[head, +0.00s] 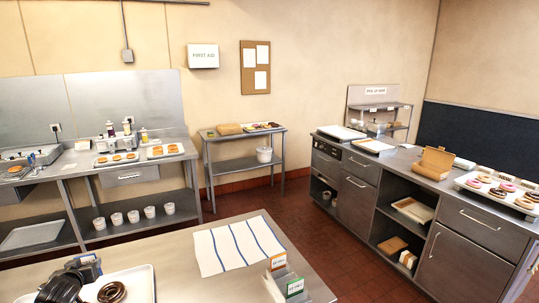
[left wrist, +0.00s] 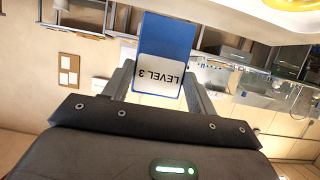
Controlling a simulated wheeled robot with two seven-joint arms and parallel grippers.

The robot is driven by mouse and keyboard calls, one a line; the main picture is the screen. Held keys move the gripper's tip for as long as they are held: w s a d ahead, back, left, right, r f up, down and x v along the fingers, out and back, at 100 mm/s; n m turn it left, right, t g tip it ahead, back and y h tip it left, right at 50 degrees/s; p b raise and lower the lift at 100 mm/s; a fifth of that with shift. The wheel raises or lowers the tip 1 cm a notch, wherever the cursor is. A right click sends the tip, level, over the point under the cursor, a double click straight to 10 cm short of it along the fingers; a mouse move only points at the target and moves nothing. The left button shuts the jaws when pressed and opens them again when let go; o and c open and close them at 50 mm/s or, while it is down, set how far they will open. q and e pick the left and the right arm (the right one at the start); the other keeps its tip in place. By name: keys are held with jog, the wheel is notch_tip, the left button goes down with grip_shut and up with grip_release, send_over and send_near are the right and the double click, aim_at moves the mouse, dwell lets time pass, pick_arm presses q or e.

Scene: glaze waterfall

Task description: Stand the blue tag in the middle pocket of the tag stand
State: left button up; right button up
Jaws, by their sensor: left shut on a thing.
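The blue tag (left wrist: 168,42) is between the two grey fingers of my left gripper (left wrist: 160,88) in the left wrist view. It has a white panel reading LEVEL 3, upside down in that view. In the head view my left gripper (head: 88,268) is at the bottom left, over the near counter and apart from the stand. The tag stand (head: 280,284) is on the near counter, low and right of centre. An orange-topped tag (head: 278,262) stands at its far end and a green tag (head: 295,287) at its near end. My right gripper is not in view.
A white tray (head: 142,284) with a chocolate doughnut (head: 112,292) lies beside my left gripper. A white cloth with blue stripes (head: 235,246) lies flat behind the stand. Bare counter (head: 200,288) separates the tray from the stand.

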pick_arm(q)
jog(key=s+a+n+g+y, duration=0.1)
jog(key=s+a+n+y, duration=0.1)
jog(key=s, duration=0.3)
jog(key=w+d+r+m+t+h, duration=0.1)
jog(key=w+d+r+m+h, duration=0.1)
jog(key=d, duration=0.6)
jog(key=w+d+r+m+t+h, duration=0.1)
jog(key=w+d+r, duration=0.1)
jog(key=d, duration=0.6)
jog(key=w+d+r+m+h, duration=0.2)
jog(key=w+d, duration=0.1)
jog(key=d, duration=0.5)
jog(key=s+d+r+m+h, duration=0.15)
jog(key=s+d+r, duration=0.25)
jog(key=d+r, duration=0.4)
jog(key=s+d+r+m+h, duration=0.1)
jog(key=s+d+r+h, duration=0.15)
jog(key=d+r, duration=0.65)
notch_tip(320, 180, down, 12)
jog(key=s+d+b, duration=0.1)
jog(key=d+b, duration=0.1)
jog(key=b, duration=0.8)
jog(key=s+d+f+m+g+h, duration=0.1)
jog(key=s+d+f+m+h, duration=0.5)
jog(key=s+d+f, duration=0.4)
jog(key=d+f, duration=0.2)
jog(key=d, duration=0.3)
jog(key=shift+s+f, duration=0.3)
jog(key=shift+s, duration=0.1)
